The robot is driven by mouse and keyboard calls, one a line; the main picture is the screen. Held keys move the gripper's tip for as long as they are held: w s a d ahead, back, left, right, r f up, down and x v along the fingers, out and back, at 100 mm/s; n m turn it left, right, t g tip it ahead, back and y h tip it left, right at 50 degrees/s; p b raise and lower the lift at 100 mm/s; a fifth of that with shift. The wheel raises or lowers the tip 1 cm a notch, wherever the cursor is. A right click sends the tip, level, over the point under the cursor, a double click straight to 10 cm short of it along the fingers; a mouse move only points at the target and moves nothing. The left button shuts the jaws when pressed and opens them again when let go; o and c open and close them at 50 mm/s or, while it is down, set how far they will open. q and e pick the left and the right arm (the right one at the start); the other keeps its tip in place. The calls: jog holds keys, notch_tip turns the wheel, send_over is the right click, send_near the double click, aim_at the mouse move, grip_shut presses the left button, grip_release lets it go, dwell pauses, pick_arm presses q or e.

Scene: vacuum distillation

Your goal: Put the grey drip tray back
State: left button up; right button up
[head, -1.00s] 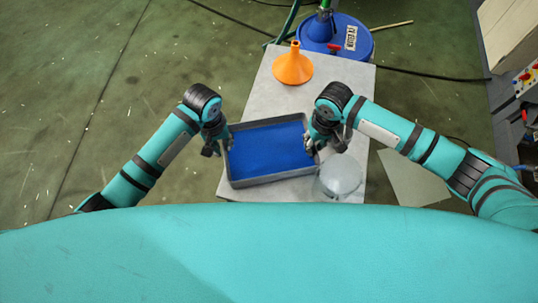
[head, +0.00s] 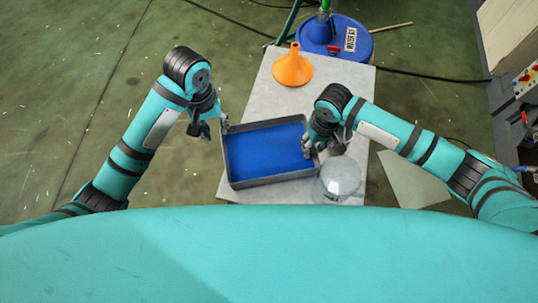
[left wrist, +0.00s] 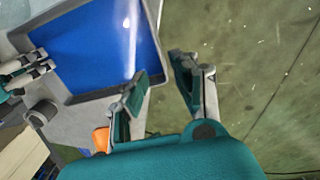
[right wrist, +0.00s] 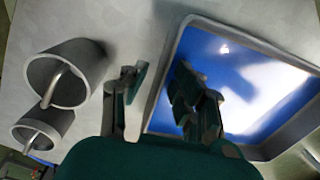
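The grey drip tray (head: 228,158), blue inside, lies on the light-topped table. It also shows in the left wrist view (left wrist: 155,75) and the right wrist view (right wrist: 168,75). My left gripper (head: 214,127) is open and empty, just off the tray's left side; its spread fingers (left wrist: 160,92) are near a tray corner in the left wrist view. My right gripper (head: 325,147) is at the tray's right rim. In the right wrist view its fingers (right wrist: 160,92) are apart, one outside the rim and one over the blue inside. I see no grip on the rim.
An orange funnel (head: 292,67) stands behind the tray on the table (head: 345,75). A clear glass vessel (head: 338,180) is close to my right gripper. Two grey cup-like vessels (right wrist: 70,75) show in the right wrist view. A blue drum (head: 335,38) stands behind the table.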

jog(key=shift+r, duration=0.15)
pick_arm(q)
jog(key=shift+r, duration=0.6)
pick_arm(e)
notch_tip(320, 180, up, 12)
jog(key=shift+d, duration=0.25)
pick_arm(q)
jog(key=shift+a, duration=0.1)
pick_arm(e)
jog(key=shift+f, duration=0.25)
